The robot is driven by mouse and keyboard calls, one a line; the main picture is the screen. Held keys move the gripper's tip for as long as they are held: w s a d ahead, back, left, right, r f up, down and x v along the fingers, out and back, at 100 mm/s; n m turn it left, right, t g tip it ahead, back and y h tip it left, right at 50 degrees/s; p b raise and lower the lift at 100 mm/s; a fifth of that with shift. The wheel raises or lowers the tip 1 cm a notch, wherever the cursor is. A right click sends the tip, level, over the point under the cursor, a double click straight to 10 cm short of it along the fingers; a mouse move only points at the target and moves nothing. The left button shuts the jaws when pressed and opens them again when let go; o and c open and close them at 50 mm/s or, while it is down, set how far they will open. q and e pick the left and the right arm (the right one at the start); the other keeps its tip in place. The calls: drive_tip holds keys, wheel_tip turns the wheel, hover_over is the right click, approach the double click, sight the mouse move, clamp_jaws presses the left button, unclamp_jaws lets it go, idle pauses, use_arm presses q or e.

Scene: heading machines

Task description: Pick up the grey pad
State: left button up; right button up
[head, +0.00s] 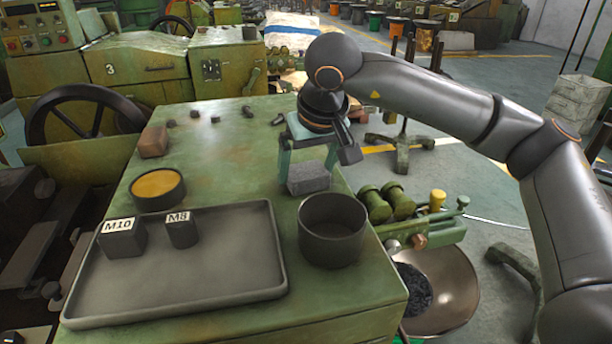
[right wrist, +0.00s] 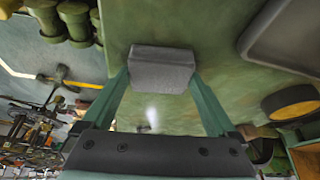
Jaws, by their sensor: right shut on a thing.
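The grey pad (head: 308,178) is a small dark grey block near the right edge of the green machine top, behind the dark round pot. My right gripper (head: 307,172) reaches down over it from above, with its green fingers on either side. In the right wrist view the grey pad (right wrist: 162,70) sits between the two fingertips (right wrist: 160,82), and the gripper is shut on it. I cannot tell whether the pad touches the surface or is slightly above it. My left gripper is not in view.
A dark pot (head: 332,230) stands just in front of the pad. A grey tray (head: 190,285) holds blocks marked M10 (head: 122,238) and M8 (head: 182,230). A yellow-topped round tin (head: 157,187), a brown block (head: 153,142) and several small dark parts lie on the green top (head: 235,160).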

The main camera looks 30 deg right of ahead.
drive_tip(key=shift+c, duration=1.2)
drive_tip(key=shift+r, duration=0.15)
drive_tip(key=shift+r, duration=0.6)
drive_tip(key=s+d+r+p, duration=0.2)
drive_tip(key=s+r, duration=0.9)
drive_tip(key=s, duration=0.3)
drive_tip(key=shift+r, duration=0.3)
drive_tip(key=shift+a, duration=0.1)
